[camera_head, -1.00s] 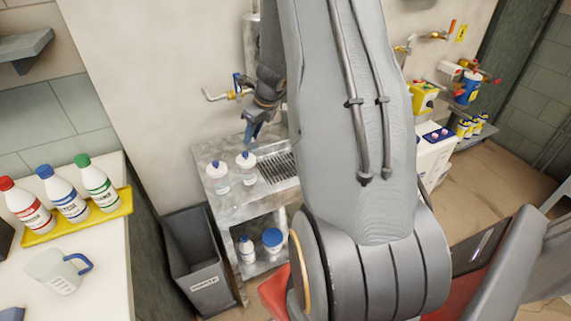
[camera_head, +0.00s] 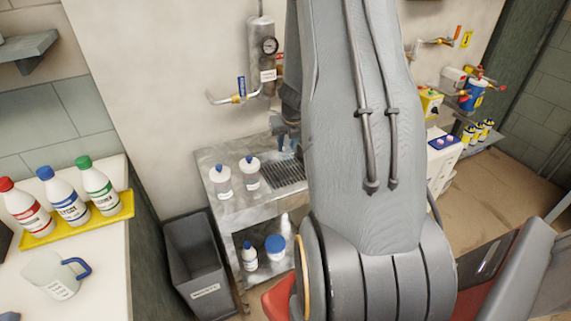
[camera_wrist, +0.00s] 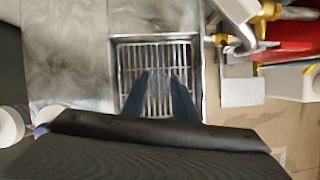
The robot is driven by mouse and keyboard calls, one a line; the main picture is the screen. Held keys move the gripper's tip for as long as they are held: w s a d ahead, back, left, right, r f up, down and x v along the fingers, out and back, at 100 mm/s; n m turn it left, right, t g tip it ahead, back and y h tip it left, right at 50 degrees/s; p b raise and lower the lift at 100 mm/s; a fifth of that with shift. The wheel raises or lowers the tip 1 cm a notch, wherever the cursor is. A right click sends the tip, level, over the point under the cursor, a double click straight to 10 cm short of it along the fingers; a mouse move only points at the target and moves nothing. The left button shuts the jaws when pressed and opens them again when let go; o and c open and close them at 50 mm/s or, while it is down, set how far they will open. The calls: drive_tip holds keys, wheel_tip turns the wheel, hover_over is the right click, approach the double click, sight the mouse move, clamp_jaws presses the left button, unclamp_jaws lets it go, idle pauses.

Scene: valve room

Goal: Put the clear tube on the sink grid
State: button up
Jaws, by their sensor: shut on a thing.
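The sink grid (camera_wrist: 155,52) is a metal grate in a square basin, seen below my gripper in the wrist view. It also shows in the head view (camera_head: 283,176), partly hidden by my arm. My gripper (camera_wrist: 160,82) points down over the grid, its two dark blue fingers a small gap apart. The clear tube (camera_wrist: 160,104) shows only faintly between the fingers, with the grid bars seen through it. I cannot tell whether the tube touches the grid. In the head view my gripper is mostly hidden behind my arm.
A grey bin (camera_head: 196,260) stands at the left.

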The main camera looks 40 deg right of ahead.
sight(287, 156)
drive_tip(key=shift+f+b, duration=2.55)
drive_tip(key=shift+f, duration=0.2)
drive_tip(key=shift+f, duration=0.15)
drive_tip(key=o, duration=1.1)
drive_tip(key=shift+c, duration=0.2)
